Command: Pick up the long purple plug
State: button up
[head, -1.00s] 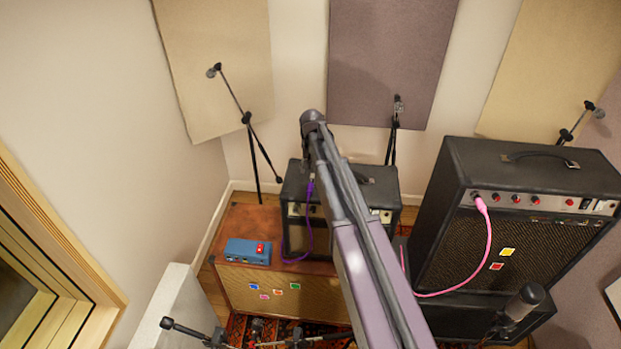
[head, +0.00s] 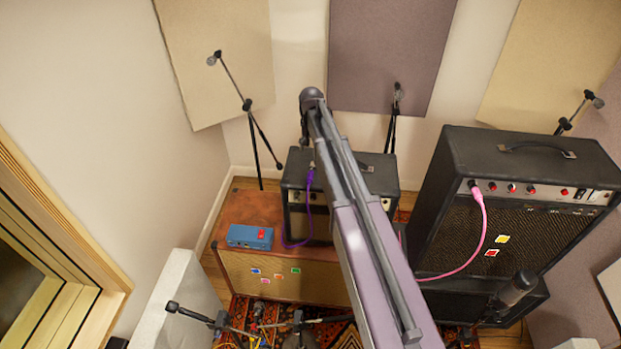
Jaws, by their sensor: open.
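The long purple plug (head: 311,179) stands upright at the top left of the small black amp (head: 294,212) in the head view, with its purple cable curving down the amp's front. My arm reaches forward from the bottom of the view. My gripper (head: 305,138) hangs at its far end, small and dark, just above the plug in the picture. It is open and holds nothing that I can see. The fingertips are hard to make out, and the true gap to the plug cannot be told. My arm hides part of the amp's front and top.
The small amp sits on a wide brown cabinet (head: 254,207), with a blue pedal box (head: 250,237) at its left. A larger black amp (head: 528,150) with a pink plug (head: 476,193) stands right. Microphone stands (head: 250,118) are behind and in front.

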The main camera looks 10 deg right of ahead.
jog(key=b, duration=0.8)
send_over(310, 175)
jog(key=shift+d+f, duration=0.15)
jog(key=shift+f, duration=3.9)
jog(key=shift+f, duration=0.1)
jog(key=shift+f+b, duration=2.45)
jog(key=shift+f, duration=0.05)
jog(key=shift+s, duration=0.1)
grip_shut()
